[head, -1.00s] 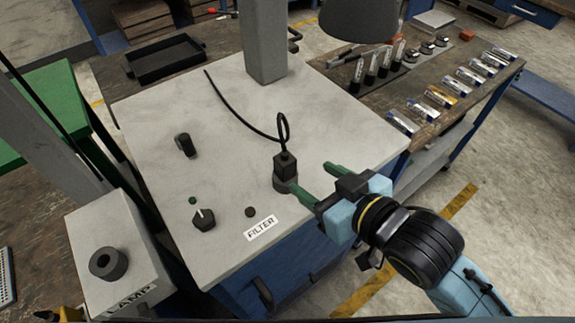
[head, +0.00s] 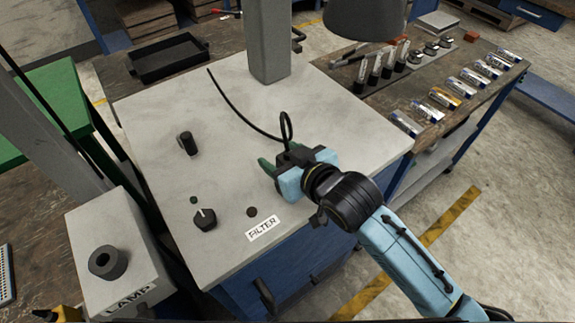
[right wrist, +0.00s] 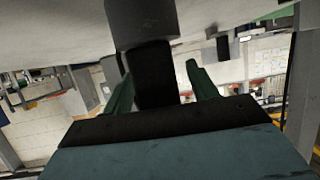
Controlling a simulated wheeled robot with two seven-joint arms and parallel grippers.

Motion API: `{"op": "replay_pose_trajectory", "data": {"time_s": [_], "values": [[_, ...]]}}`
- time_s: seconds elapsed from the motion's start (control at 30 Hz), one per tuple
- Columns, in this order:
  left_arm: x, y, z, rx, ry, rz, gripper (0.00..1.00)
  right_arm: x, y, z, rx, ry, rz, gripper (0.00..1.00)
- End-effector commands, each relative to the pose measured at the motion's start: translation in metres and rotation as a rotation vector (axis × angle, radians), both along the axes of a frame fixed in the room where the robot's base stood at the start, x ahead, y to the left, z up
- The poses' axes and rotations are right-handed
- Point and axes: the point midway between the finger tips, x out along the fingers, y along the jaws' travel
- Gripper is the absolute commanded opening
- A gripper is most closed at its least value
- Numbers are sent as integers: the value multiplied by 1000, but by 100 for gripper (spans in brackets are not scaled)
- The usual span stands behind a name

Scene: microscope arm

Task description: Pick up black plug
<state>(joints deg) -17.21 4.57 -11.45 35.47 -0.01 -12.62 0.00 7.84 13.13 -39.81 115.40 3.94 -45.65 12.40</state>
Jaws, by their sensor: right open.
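The black plug (right wrist: 153,80) shows in the right wrist view, seated against a dark round socket (right wrist: 140,24) on the pale panel, which appears upside down there. In the head view its body is mostly hidden behind my right gripper; its looped black cable (head: 286,126) rises from it and runs across the panel. My right gripper (head: 279,162) is open, with its green fingers on either side of the plug. In the right wrist view the fingers (right wrist: 158,73) show gaps to the plug. My left gripper is not in view.
The pale panel (head: 170,120) carries a black knob (head: 187,143), a dial (head: 204,219) and a FILTER label (head: 263,228). A grey column (head: 268,45) stands behind the plug. A LAMP box (head: 110,240) is at left. A bench at right holds several small slides and black holders.

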Motion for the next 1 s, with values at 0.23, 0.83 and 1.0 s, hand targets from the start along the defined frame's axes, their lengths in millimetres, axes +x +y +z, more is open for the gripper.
{"op": "replay_pose_trajectory", "data": {"time_s": [0.23,0.83,1.0], "values": [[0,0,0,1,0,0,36,1,1,-1,0,0,0,58],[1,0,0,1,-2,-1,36,1,1,0,1,-1,0,7],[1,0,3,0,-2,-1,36,1,1,17,3,-4,1,7]]}}
